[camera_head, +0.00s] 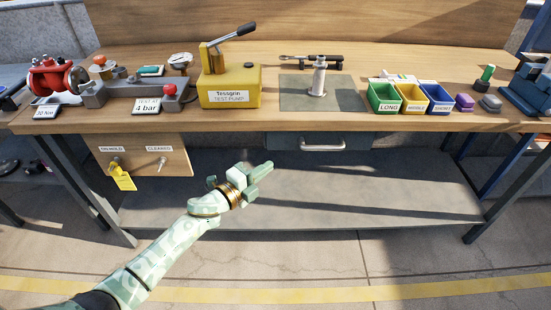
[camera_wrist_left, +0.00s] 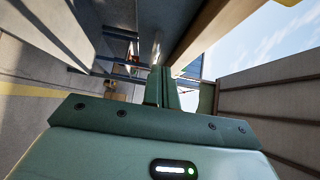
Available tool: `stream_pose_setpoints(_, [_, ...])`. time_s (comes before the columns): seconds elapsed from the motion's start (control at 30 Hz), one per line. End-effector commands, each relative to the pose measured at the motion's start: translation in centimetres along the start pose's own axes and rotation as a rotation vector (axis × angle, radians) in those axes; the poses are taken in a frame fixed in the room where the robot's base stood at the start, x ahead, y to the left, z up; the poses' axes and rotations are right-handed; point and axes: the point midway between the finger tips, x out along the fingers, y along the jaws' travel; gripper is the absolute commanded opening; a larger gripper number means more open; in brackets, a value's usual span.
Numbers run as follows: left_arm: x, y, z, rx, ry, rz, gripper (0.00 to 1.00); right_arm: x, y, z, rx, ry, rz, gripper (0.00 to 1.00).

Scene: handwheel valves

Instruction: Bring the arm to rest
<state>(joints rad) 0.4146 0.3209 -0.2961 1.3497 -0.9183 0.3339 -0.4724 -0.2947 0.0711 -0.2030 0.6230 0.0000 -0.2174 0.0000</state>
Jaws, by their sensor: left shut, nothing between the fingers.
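My left arm (camera_head: 150,265) reaches in from the lower left in the head view. Its gripper (camera_head: 264,169) is shut and empty, in front of the bench and below the tabletop's front edge, over the lower shelf in the picture. In the left wrist view the two green fingers (camera_wrist_left: 162,88) are together with nothing between them. My right gripper is in neither view.
The wooden bench (camera_head: 330,121) carries a yellow test pump (camera_head: 228,88), a grey mat (camera_head: 345,97) with a metal post (camera_head: 318,78), green (camera_head: 382,98), yellow and blue bins, and a red handwheel valve (camera_head: 50,77). The lower shelf (camera_head: 330,190) is mostly bare.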

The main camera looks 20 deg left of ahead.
Motion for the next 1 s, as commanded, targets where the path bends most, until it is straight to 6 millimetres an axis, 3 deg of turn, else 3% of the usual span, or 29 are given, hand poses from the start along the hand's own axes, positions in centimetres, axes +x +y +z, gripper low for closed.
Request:
stream_pose_setpoints(0.13, [-1.4, -0.1, 0.0, 0.001, -0.001, 0.000, 0.00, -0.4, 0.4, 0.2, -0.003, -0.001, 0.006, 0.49])
stream_pose_setpoints(0.37, [-1.7, 0.6, 0.8, -0.074, -0.041, 0.016, 0.00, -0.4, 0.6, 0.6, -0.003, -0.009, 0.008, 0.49])
stream_pose_setpoints(0.47, [-2.9, 4.6, 3.5, -0.266, -0.170, 0.092, 0.00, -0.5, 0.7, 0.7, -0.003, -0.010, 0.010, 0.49])
stream_pose_setpoints(0.53, [-5.3, 9.1, 4.5, -0.437, -0.288, 0.176, 0.00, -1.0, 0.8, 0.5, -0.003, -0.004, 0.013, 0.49])
stream_pose_setpoints(0.67, [-12.6, 18.2, 3.7, -0.727, -0.516, 0.354, 0.00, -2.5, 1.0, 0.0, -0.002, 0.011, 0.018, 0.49])
stream_pose_setpoints(0.8, [-22.2, 26.1, -0.1, -0.959, -0.739, 0.537, 0.00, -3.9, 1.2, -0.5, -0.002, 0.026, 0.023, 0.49])
stream_pose_setpoints(0.9, [-29.7, 30.2, -3.9, -1.086, -0.892, 0.663, 0.00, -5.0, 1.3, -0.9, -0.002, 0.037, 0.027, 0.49])
stream_pose_setpoints(1.0, [-37.3, 32.8, -8.4, -1.185, -1.033, 0.784, 0.00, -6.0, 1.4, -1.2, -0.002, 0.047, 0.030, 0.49])
